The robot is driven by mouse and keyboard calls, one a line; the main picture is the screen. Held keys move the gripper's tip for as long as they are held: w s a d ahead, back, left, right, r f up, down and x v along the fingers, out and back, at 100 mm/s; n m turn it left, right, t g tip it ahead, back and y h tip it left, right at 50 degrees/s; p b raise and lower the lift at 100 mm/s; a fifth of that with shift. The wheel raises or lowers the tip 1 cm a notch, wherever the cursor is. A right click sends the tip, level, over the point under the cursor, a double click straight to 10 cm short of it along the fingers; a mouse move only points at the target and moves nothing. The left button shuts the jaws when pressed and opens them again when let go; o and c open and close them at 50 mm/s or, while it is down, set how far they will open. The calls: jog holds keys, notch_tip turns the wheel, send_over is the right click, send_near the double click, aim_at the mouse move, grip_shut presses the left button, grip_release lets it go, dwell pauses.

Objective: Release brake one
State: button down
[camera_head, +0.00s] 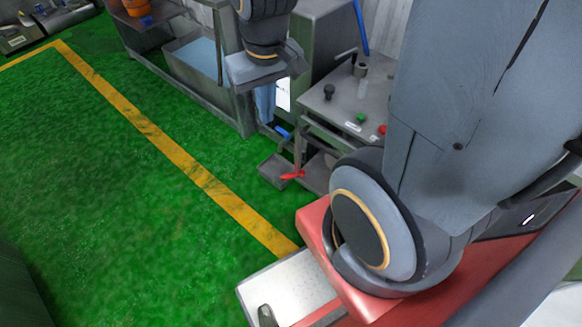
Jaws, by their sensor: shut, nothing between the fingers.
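My gripper (268,72) hangs at the top middle, in front of the grey machines. It is shut and empty, and its fingertips are hard to make out. A red lever (293,175) sticks out low at the foot of the grey control stand (345,105). It is the likeliest brake handle, but I cannot read any label that says brake one. My gripper is above the lever in the picture and apart from it. The stand's top carries a black knob (329,91), a green button (361,117) and a red button (382,129).
A grey tank (205,85) stands at upper left, with an orange bucket (137,7) behind. The green floor (110,190) with its yellow line (160,135) is clear. My arm covers much of the right side.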

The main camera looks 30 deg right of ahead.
jog(key=w+d+f+g+b, duration=0.1)
jog(key=w+d+f+b, duration=0.4)
jog(key=w+f+b, duration=0.9)
jog(key=w+d+f+m+g+b, duration=0.1)
jog(key=w+d+f+b, duration=0.6)
jog(key=f, duration=1.1)
jog(key=w+d+f+g+b, duration=0.1)
jog(key=w+d+f+b, duration=0.2)
jog(key=w+f+b, duration=1)
jog(key=w+d+f+b, duration=0.2)
jog(key=f+b, duration=0.4)
jog(key=f, duration=0.5)
jog(key=w+d+f+m+g+b, duration=0.1)
jog(key=d+f+b, duration=0.4)
jog(key=f, duration=0.6)
jog(key=shift+w+f+b, duration=0.4)
jog(key=shift+w+b, duration=0.45)
jog(key=shift+b, duration=0.05)
